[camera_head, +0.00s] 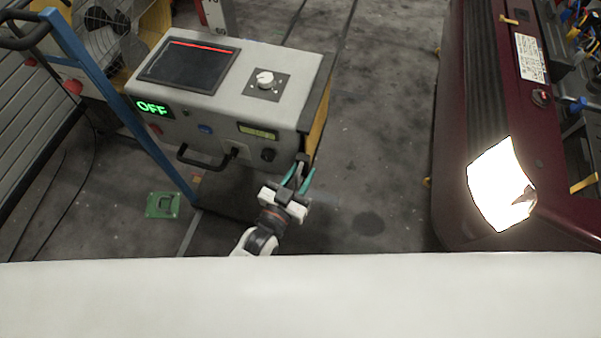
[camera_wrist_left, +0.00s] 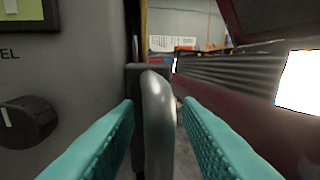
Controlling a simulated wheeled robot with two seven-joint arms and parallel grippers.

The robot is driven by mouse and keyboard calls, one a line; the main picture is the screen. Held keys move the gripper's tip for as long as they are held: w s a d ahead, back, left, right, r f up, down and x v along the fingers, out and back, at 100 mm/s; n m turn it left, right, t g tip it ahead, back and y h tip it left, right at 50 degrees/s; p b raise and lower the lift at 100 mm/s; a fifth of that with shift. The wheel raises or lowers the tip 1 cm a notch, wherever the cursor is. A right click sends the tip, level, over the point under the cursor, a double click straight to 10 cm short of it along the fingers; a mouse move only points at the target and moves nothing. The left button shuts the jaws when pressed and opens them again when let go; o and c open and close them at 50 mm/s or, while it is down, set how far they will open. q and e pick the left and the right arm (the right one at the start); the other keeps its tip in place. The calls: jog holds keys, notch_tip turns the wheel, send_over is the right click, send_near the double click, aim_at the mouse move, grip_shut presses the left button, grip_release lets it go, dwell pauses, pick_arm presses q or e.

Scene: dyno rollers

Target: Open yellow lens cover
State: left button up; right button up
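My left gripper (camera_head: 299,176) has teal fingers and is at the right front corner of the grey console (camera_head: 225,105). In the left wrist view its fingers (camera_wrist_left: 160,106) are apart. A grey rounded upright lever or handle (camera_wrist_left: 158,130) shows between them, with gaps on both sides. It is fixed to a dark block at the console's edge. A yellow panel (camera_head: 318,128) covers part of the console's right side; a thin yellow strip (camera_wrist_left: 143,30) shows in the left wrist view. I cannot tell whether this is the lens cover. My right gripper is not in view.
A dark red car (camera_head: 455,190) with a lit headlight (camera_head: 500,187) stands at right. The console has a green OFF display (camera_head: 153,107), a front handle (camera_head: 200,160) and a black knob (camera_wrist_left: 28,120). A blue post (camera_head: 125,105) stands at left. Floor between console and car is clear.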

pick_arm(q)
grip_shut()
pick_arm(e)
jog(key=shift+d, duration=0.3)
